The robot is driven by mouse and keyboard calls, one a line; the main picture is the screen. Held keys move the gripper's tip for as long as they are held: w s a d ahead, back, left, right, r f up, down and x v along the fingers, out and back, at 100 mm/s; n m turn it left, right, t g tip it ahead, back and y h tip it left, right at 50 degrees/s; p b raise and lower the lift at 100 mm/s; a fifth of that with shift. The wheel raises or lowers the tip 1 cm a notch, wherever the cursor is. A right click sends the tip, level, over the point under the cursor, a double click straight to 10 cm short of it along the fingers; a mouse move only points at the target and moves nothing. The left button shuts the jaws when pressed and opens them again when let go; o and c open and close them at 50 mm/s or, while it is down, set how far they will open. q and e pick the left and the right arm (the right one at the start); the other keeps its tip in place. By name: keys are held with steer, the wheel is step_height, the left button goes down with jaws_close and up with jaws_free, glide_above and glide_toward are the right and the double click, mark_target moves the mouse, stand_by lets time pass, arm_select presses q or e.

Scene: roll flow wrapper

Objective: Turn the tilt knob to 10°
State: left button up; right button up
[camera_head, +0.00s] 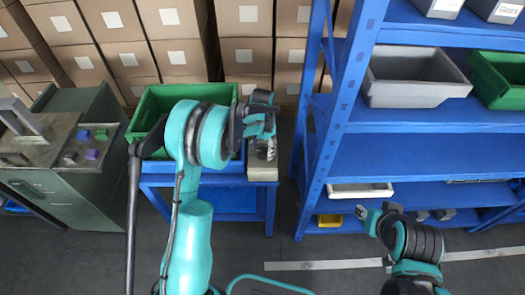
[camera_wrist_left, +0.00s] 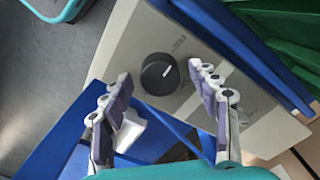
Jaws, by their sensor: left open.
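The tilt knob (camera_wrist_left: 158,74) is a round black dial on a beige control panel (camera_wrist_left: 128,45) in the left wrist view. Its white pointer line slants to the upper right in that view; small printed marks lie beyond it, too small to read. My left gripper (camera_wrist_left: 160,72) is open, one finger on either side of the knob in the picture, and I cannot tell whether they touch it.
A green bin (camera_head: 160,103) stands on the blue stand beside the panel. A blue shelf rack (camera_head: 400,160) with grey and green bins is to the right. Stacked cardboard boxes (camera_head: 180,57) fill the back. A dark green cabinet (camera_head: 90,170) stands left.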

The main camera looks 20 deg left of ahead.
arm_select(q)
steer(key=c, duration=1.2)
steer(key=shift+o, duration=0.2)
steer(key=shift+m, duration=0.3)
steer(key=m, duration=0.3)
steer(key=shift+m, duration=0.3)
steer(key=m, duration=0.4)
steer(key=shift+m, duration=0.3)
steer(key=m, duration=0.8)
steer(key=shift+m, duration=0.6)
